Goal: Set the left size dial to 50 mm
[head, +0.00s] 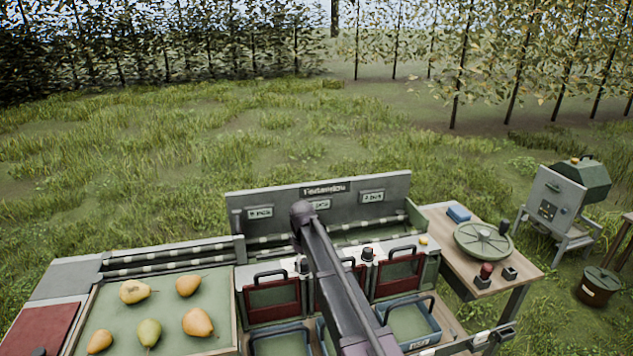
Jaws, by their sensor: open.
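Two small dark knobs stand on the pale front ledge of the sorting machine. The left one (303,266), likely the left size dial, sits just left of my arm. The other knob (368,254) is on the right side of my arm. Both are too small for me to read a scale, pointer or setting. My arm rises across the middle of the machine and hides part of the ledge between the knobs. I cannot make out my gripper in the head view.
Red gates (272,293) with dark handles hang below the ledge, with crates (430,335) under them. Several pears lie in a green tray (222,330) at left. A side table (445,230) holds a round scale (483,241). A dark bar (460,346) crosses the lower right.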

